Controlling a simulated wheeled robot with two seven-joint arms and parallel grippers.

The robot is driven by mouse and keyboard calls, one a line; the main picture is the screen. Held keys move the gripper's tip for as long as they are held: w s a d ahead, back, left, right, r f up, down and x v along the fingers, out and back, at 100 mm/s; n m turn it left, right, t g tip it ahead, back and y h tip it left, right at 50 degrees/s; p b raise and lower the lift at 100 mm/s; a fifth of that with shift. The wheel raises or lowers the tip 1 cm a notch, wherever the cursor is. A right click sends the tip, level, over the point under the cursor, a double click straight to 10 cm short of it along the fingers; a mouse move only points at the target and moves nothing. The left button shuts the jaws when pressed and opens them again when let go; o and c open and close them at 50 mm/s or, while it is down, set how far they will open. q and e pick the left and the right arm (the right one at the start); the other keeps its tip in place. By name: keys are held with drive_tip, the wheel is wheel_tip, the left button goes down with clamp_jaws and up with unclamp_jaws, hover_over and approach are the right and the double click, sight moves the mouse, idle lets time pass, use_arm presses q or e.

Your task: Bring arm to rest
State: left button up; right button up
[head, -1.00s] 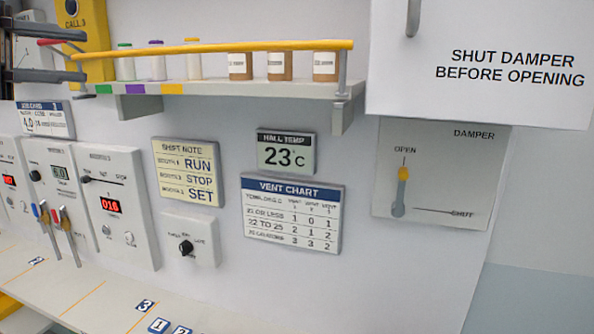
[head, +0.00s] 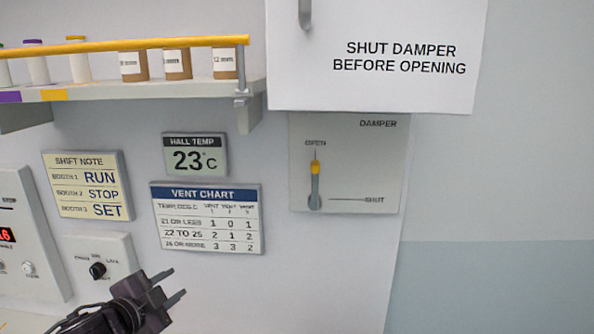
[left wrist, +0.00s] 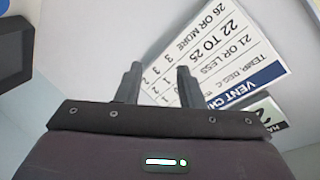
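My left gripper (head: 172,286) comes in at the bottom of the head view, below the vent chart (head: 207,245). Its two fingers are apart with nothing between them. In the left wrist view, the open fingers (left wrist: 157,82) point toward the vent chart (left wrist: 262,72), and a gap shows between them. I cannot tell the distance from the fingers to the wall. My right gripper is in neither view.
The damper panel (head: 375,185) has its yellow-tipped lever (head: 315,183) pointing up at OPEN. A shelf (head: 150,88) with a yellow rail (head: 120,44) and bottles juts out at upper left. A dial box (head: 115,250) is left of my gripper. The lower right wall is bare.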

use_arm(q)
drive_tip(key=s+d+f+n+g+y, duration=0.1)
drive_tip(key=s+d+f+n+g, duration=0.1)
drive_tip(key=s+f+n+g, duration=0.5)
drive_tip(key=s+d+f+n+y, duration=0.1)
drive_tip(key=s+d+f, duration=0.3)
drive_tip(key=s, duration=0.7)
drive_tip(key=s+d+f+n+g+y, duration=0.1)
drive_tip(key=s+f+n+g, duration=0.3)
drive_tip(key=s+f, duration=0.4)
wheel_tip(320, 180, down, 32)
drive_tip(key=s+g+b, duration=0.1)
drive_tip(key=s+b, duration=0.1)
drive_tip(key=s+a+f+m+g+b, duration=0.1)
drive_tip(key=s+a+f, duration=0.2)
drive_tip(key=s+f, duration=1.6)
drive_tip(key=shift+s+a+y+b, duration=0.2)
drive_tip(key=shift+s+y+b, duration=0.1)
